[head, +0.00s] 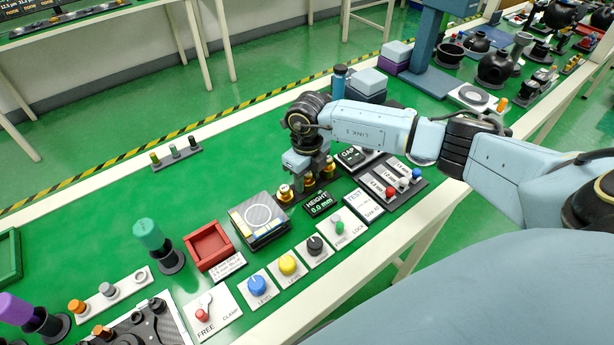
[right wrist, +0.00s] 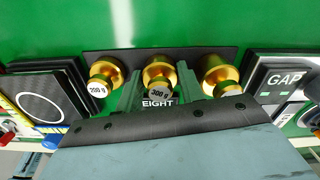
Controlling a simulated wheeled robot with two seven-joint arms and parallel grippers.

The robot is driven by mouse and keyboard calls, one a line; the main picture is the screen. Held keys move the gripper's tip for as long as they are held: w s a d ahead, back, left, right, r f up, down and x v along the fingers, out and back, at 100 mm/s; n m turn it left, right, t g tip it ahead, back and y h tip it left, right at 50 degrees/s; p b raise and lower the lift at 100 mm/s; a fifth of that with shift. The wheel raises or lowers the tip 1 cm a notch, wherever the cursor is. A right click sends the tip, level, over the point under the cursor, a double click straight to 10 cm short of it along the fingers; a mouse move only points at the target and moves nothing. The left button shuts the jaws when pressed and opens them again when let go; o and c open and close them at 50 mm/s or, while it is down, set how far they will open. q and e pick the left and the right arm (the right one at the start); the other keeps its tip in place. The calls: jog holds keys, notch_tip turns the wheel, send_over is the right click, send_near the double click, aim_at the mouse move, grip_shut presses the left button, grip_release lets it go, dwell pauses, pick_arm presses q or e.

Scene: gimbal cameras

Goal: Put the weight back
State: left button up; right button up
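Three brass weights stand in a row on a dark rack (right wrist: 120,56), marked WEIGHT in part. In the right wrist view the left one (right wrist: 103,72) reads 200 g and the middle one (right wrist: 160,75) reads 300 g. The label of the right one (right wrist: 221,72) is not readable. My right gripper (head: 307,180) points down over the rack. Its fingers (right wrist: 161,82) stand on either side of the 300 g weight's knob, with a small gap showing; contact lower down is unclear. The square plate with a ring (head: 258,216) is bare. My left gripper is out of view.
A HEIGHT display (head: 320,204) reads 0.0 mm. Blue (head: 257,285), yellow (head: 288,264) and black (head: 316,244) knobs line the front. A red tray (head: 208,246) stands left of the ringed plate. A GAP display (head: 352,156) stands right of the rack.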

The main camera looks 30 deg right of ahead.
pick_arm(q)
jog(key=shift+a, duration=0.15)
pick_arm(e)
jog(key=shift+o, duration=0.6)
jog(key=shift+r, duration=0.3)
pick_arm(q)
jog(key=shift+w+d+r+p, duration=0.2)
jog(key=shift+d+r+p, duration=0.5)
pick_arm(e)
notch_tip(320, 180, up, 12)
jog(key=shift+f, duration=0.15)
